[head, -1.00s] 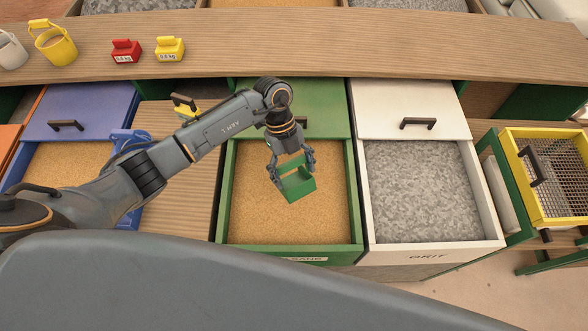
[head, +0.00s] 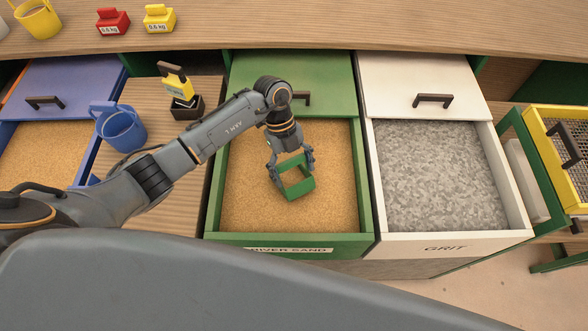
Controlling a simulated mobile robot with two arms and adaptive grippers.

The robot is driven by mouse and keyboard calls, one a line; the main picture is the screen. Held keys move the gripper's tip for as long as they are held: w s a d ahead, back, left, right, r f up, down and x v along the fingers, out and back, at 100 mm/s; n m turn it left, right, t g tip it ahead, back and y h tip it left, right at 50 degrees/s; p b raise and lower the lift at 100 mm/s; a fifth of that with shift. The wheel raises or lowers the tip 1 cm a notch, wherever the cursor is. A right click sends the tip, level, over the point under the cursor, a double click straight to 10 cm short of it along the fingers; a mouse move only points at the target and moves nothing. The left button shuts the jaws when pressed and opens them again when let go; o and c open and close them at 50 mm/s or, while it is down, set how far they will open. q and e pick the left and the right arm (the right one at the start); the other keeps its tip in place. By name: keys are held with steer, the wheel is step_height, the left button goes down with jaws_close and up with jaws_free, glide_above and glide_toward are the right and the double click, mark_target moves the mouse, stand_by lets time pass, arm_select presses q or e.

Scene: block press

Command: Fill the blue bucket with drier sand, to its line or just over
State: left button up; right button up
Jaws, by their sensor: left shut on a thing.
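The blue bucket (head: 121,128) stands upright on the wooden strip between the blue and green bins, left of my arm. I see a little into its mouth, but its line and fill level cannot be made out. The green bin (head: 365,190) is open and holds tan sand (head: 245,190); its front label (head: 288,250) seems to read "RIVER SAND". My left gripper (head: 290,163) is shut on a green scoop (head: 299,188), which is over the sand. I cannot tell whether the scoop touches the sand or holds any. My right gripper is not in view.
A blue bin (head: 75,85) with tan sand is at the left. A white grit bin (head: 515,205) is at the right, beside a yellow sieve (head: 555,125). A yellow block on a dark base (head: 182,106) stands behind the bucket. A red weight (head: 113,22) sits on the back shelf.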

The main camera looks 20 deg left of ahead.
mark_target(290, 178)
arm_select(q)
step_height(290, 178, down, 3)
steer(key=shift+a+r+b, duration=0.1)
steer(key=shift+b, duration=0.8)
steer(key=shift+t+y, duration=0.7)
steer(key=w+a+f+b, duration=0.2)
steer(key=w+a+b, duration=0.1)
steer(key=shift+w+a, duration=0.1)
steer(key=shift+w, duration=0.05)
steer(key=shift+s+d+r+t+y+p, duration=0.2)
steer(key=shift+d+r+t+y+p, duration=0.15)
steer(key=shift+p, duration=0.5)
steer(key=shift+s+d+f+t+y+p, duration=0.45)
steer(key=shift+s+d+t+y+p, duration=0.15)
steer(key=shift+t+y, duration=0.25)
step_height(290, 178, up, 21)
steer(key=s+d+p, duration=0.1)
steer(key=p, duration=1.6)
steer(key=shift+s+d, duration=0.15)
steer(key=shift+s, duration=0.05)
steer(key=shift+f, duration=0.15)
